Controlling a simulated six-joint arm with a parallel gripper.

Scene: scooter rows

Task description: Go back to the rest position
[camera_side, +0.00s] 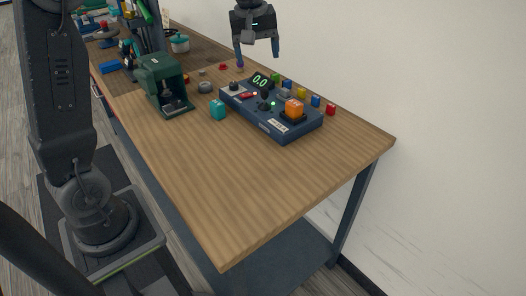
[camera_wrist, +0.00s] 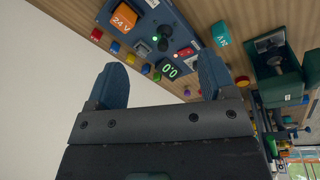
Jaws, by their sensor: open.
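My gripper (camera_side: 258,50) is raised above the back of the workbench, past the far side of the control box. Its two blue fingers are spread apart with nothing between them, as the wrist view also shows (camera_wrist: 160,88). The wooden workbench (camera_side: 230,190) lies below. The dark blue control box (camera_side: 290,135) stands on it, with a lit green display, a small lever and an orange block (camera_side: 294,106) on its right end. In the wrist view the orange block (camera_wrist: 124,17) reads "24 V".
A teal cube (camera_side: 218,110) stands left of the box. A dark green machine (camera_side: 163,85) stands farther left. Several small coloured cubes, including a red one (camera_side: 331,109), line the box's far side. The bench's near right part is clear. A white wall is behind.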

